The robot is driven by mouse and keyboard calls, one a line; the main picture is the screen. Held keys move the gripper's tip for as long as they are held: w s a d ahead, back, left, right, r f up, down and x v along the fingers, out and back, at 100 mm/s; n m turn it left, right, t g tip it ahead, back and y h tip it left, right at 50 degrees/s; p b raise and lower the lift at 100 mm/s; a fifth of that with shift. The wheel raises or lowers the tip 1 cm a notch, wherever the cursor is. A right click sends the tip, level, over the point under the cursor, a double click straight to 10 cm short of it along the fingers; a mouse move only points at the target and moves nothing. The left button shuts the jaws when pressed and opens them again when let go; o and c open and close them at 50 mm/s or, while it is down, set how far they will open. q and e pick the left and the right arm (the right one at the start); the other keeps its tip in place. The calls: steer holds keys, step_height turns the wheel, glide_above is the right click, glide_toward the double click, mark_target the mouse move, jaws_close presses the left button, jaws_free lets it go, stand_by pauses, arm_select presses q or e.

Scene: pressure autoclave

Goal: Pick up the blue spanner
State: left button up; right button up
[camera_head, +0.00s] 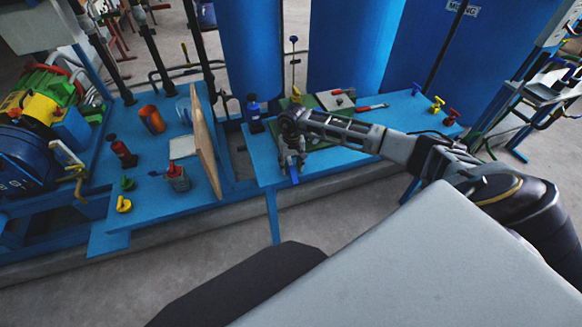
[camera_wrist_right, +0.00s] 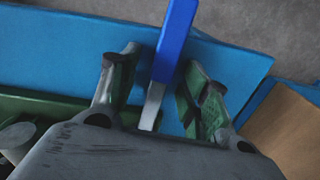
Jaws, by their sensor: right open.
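The blue spanner (camera_head: 294,176) shows in the head view as a short blue handle at the front edge of the blue bench, just below my right gripper (camera_head: 291,158). In the right wrist view the spanner (camera_wrist_right: 174,45) has a blue handle and a grey metal shaft. It lies between the two fingers of my right gripper (camera_wrist_right: 158,88), which is open, with a gap on both sides. The spanner's far end is hidden behind the gripper body. My left gripper is not in view.
A brown upright board (camera_head: 205,145) stands left of the gripper. Blue tanks (camera_head: 345,45) rise behind.

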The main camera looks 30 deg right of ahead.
mark_target(291, 165)
stand_by(0.4)
jaws_close()
steer(key=shift+r, duration=0.15)
steer(key=shift+r, duration=0.85)
step_height(291, 165, up, 16)
